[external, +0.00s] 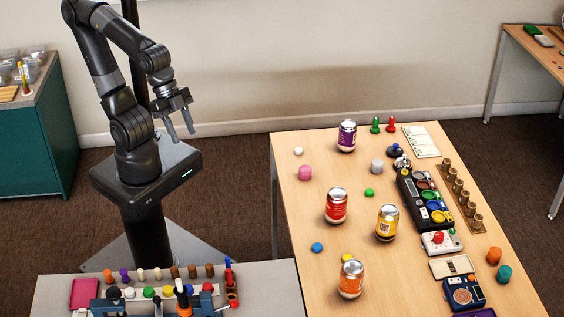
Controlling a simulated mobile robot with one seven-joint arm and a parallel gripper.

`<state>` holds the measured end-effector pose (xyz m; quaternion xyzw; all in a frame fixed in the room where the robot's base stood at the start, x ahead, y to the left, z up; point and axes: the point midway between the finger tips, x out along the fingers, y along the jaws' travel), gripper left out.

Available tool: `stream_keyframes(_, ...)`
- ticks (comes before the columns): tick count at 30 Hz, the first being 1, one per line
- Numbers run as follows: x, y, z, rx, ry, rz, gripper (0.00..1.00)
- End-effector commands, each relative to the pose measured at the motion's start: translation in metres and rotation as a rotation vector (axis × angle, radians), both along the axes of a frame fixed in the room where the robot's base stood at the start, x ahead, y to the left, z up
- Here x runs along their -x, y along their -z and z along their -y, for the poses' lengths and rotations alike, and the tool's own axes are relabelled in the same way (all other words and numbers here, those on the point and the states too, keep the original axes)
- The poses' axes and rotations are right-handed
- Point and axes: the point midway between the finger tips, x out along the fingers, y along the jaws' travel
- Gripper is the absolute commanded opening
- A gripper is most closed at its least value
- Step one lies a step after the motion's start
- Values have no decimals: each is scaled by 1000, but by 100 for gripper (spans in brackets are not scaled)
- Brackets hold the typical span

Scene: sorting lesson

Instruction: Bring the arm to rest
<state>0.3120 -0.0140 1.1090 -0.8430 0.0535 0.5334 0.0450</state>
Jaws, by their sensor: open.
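My gripper (182,134) is open and empty, its fingers pointing down. It hangs above the edge of my base column, left of the wooden table (290,230), apart from everything on it. My arm (105,75) is folded, with its elbow high and its forearm reaching a little to the right.
The wooden table holds several cans, among them a purple one (347,136) and a red one (336,205), plus a sorting tray (405,203). A grey bench (275,285) with small pegs stands in front. A teal cabinet (35,150) is at left. The floor between is clear.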

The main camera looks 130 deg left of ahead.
Motion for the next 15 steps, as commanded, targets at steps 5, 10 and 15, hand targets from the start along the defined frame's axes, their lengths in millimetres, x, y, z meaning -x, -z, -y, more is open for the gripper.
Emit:
stream_keyframes(5,19,-10,-12,18,-116,42,41)
stream_keyframes(10,23,-12,-14,23,-142,50,41)
stream_keyframes(15,22,-12,-14,23,-140,49,41)
